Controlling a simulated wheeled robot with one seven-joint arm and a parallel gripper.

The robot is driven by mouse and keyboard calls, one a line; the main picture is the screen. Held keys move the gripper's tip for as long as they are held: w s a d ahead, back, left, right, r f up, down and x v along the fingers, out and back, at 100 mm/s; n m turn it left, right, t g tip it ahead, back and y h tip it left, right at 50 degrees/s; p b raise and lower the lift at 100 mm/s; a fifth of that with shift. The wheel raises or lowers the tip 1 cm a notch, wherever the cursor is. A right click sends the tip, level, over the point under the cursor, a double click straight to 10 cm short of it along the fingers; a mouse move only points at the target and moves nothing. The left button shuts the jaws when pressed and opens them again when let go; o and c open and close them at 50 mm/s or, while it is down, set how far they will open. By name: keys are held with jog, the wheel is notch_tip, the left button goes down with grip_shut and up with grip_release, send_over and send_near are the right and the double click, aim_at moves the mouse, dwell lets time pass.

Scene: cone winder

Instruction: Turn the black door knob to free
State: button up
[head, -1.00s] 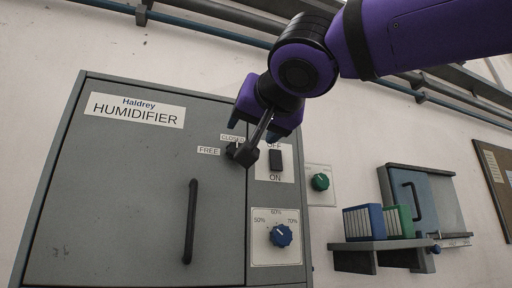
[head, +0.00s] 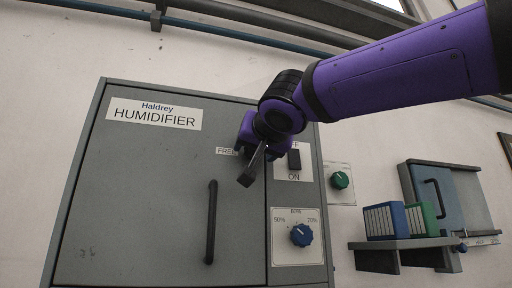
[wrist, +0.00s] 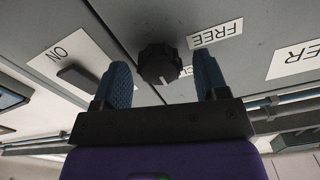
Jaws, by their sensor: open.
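The black door knob (wrist: 160,63) shows in the wrist view between my two blue fingertips, with a gap on each side. A small pale mark on it points down in that view, toward a partly hidden label and not toward the FREE label (wrist: 215,33). My gripper (wrist: 163,75) is open and empty, facing the knob. In the head view my gripper (head: 258,152) is at the upper right of the humidifier door (head: 150,190) and mostly hides the knob. The FREE label (head: 226,151) is partly covered.
The off/on switch (head: 294,160) is close to the right of my gripper; it also shows in the wrist view (wrist: 77,77). A blue dial (head: 301,235) is below it. The door's black handle (head: 211,222) is lower left. A green knob (head: 340,180) and shelf (head: 405,243) are further right.

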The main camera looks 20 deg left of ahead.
jog(key=shift+c, duration=0.2)
jog(key=c, duration=0.9)
jog(key=n, duration=1.7)
jog(key=shift+a+f+n, duration=0.15)
jog(key=shift+n, duration=0.25)
